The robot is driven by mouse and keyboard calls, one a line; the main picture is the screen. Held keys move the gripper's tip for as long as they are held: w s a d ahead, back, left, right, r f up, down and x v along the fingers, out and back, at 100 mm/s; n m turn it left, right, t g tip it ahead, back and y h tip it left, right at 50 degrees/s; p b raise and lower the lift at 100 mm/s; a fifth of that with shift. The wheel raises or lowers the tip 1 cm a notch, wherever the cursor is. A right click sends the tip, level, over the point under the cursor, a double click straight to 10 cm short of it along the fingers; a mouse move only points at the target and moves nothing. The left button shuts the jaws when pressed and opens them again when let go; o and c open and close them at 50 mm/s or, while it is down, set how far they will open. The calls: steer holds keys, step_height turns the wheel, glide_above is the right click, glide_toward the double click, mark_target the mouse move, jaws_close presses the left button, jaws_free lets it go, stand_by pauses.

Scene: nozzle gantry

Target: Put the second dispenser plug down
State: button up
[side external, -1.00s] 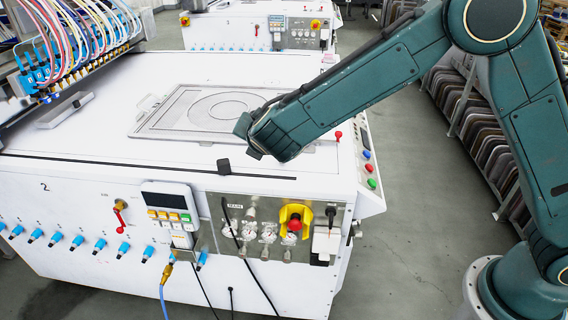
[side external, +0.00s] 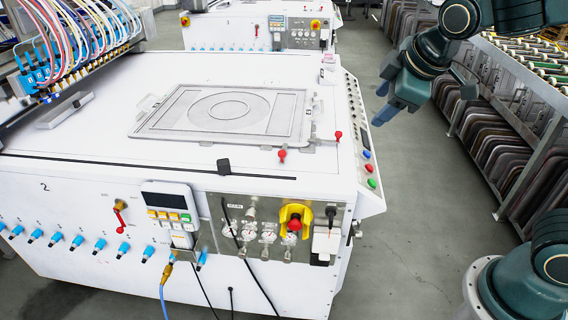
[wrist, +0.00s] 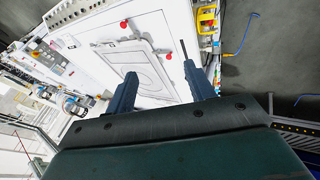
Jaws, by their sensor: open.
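Blue dispenser plugs with coloured hoses stand on the nozzle gantry (side external: 42,76) at the upper left in the side view. I cannot tell which one is the second. More blue plugs (side external: 100,245) line the front of the white machine. My gripper (side external: 381,103) is open, past the machine's right edge, well apart from the gantry and the plugs. In the wrist view my gripper (wrist: 160,72) shows two spread fingers with nothing held between them.
A framed panel with a circle (side external: 222,113) lies on the white machine top (side external: 90,155). Red-knobbed levers (side external: 281,154) stand at its near edge. A button console (side external: 362,140) runs along the right side. A rack of trays (side external: 500,150) stands beyond open floor.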

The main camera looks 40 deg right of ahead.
steer(key=s+d+m+y, duration=0.1)
steer(key=s+m, duration=0.6)
steer(key=s, duration=0.9)
steer(key=shift+s+f+m+g+y, duration=0.2)
steer(key=shift+f+m+g+y, duration=0.1)
steer(key=shift+f+m+g, duration=0.1)
steer(key=shift+d, duration=0.1)
